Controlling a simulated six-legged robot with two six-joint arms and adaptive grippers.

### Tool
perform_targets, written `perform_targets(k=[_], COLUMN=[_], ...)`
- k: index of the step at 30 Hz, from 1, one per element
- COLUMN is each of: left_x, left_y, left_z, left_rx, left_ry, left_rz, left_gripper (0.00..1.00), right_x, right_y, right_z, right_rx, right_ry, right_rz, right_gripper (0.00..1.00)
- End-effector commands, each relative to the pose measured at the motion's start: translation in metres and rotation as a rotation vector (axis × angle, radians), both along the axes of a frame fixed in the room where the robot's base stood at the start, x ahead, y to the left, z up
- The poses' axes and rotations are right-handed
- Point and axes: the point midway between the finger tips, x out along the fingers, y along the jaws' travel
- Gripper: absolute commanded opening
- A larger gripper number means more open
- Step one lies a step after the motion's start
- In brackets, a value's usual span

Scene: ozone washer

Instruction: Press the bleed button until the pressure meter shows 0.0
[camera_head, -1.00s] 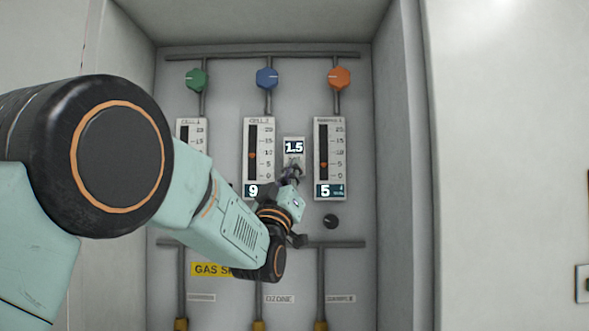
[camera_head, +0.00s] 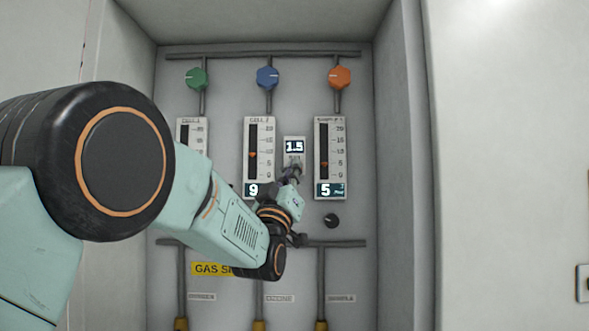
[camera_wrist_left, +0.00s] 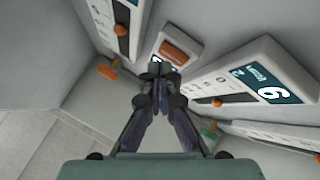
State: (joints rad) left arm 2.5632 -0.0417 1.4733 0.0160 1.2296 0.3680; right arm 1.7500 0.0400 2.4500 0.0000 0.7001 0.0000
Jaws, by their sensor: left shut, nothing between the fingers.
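The pressure meter (camera_head: 294,146) is a small box on the back panel and reads 1.5. In the left wrist view a red-orange button (camera_wrist_left: 174,53) shows on the same small white box, just past the fingertips. My left gripper (camera_head: 293,172) is shut and empty, its tips just below the meter's display. The button is mostly hidden by my gripper in the head view. My right gripper is not in view.
Tall flow gauges flank the meter: the middle one (camera_head: 250,135) reads 9, the right one (camera_head: 338,150) reads 5. Green (camera_head: 196,78), blue (camera_head: 267,77) and orange (camera_head: 339,78) knobs sit above. A black knob (camera_head: 331,221) is at lower right. Cabinet walls enclose both sides.

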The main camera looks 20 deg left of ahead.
Motion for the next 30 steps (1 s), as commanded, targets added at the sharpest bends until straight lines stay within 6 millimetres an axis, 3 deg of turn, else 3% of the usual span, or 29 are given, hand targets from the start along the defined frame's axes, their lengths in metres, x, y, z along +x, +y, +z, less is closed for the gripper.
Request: perform_targets(k=[30], left_x=[0.009], left_y=[0.0031], left_z=[-0.0005], left_rx=[0.0], left_ry=[0.0], left_rz=[0.0], left_gripper=[0.0], right_x=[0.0], right_y=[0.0], right_z=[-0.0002], right_rx=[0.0], right_ry=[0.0], right_rz=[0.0], right_gripper=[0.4])
